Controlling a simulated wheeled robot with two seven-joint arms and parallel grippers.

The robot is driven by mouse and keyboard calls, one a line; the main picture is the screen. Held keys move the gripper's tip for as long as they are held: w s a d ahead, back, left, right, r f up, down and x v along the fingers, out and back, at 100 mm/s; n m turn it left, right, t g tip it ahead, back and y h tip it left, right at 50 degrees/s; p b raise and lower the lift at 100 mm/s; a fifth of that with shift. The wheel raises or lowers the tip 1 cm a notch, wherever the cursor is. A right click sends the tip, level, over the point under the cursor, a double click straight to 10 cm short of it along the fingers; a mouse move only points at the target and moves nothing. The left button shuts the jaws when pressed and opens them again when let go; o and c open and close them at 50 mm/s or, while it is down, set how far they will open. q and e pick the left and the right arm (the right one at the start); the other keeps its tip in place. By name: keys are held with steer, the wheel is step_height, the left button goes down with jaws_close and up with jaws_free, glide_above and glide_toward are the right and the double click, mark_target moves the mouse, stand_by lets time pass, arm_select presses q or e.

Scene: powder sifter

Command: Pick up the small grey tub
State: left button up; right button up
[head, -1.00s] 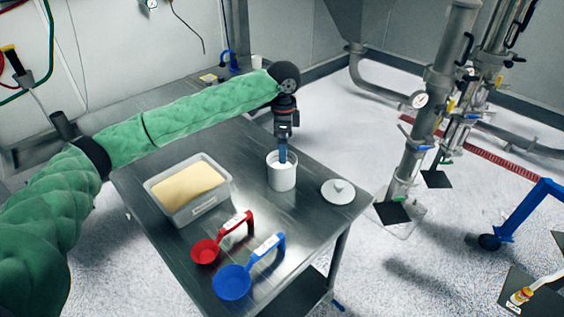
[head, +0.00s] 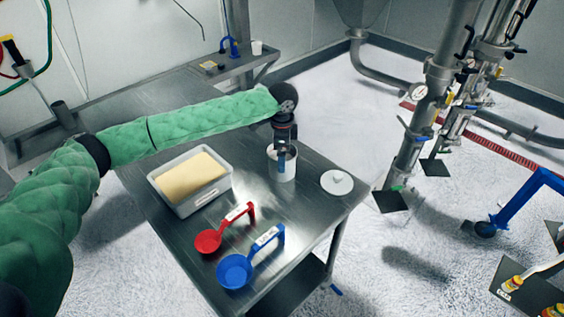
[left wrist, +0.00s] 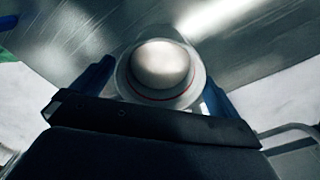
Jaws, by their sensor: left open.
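The small grey tub (head: 290,173) stands upright on the steel table in the head view, near its far right edge. In the left wrist view the tub (left wrist: 198,82) is seen from above, with a round pale inside and a thin red ring. My left gripper (head: 281,161) points down at the tub, low beside its wall. In the left wrist view the open fingers of my left gripper (left wrist: 155,88) show as blue pieces on opposite sides of the tub. Finger contact with the wall cannot be told. My right gripper is not in view.
A white round lid (head: 337,182) lies right of the tub on the table (head: 160,222). A grey bin (head: 201,205) of pale powder stands left. A red scoop (head: 208,241) and a blue scoop (head: 234,271) lie in front. Pipework (head: 437,90) stands at right.

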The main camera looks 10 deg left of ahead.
arm_select(q)
steer(key=shift+f, duration=0.15)
steer(key=c, duration=1.4)
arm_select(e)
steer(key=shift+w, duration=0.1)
arm_select(q)
steer(key=shift+r, duration=0.2)
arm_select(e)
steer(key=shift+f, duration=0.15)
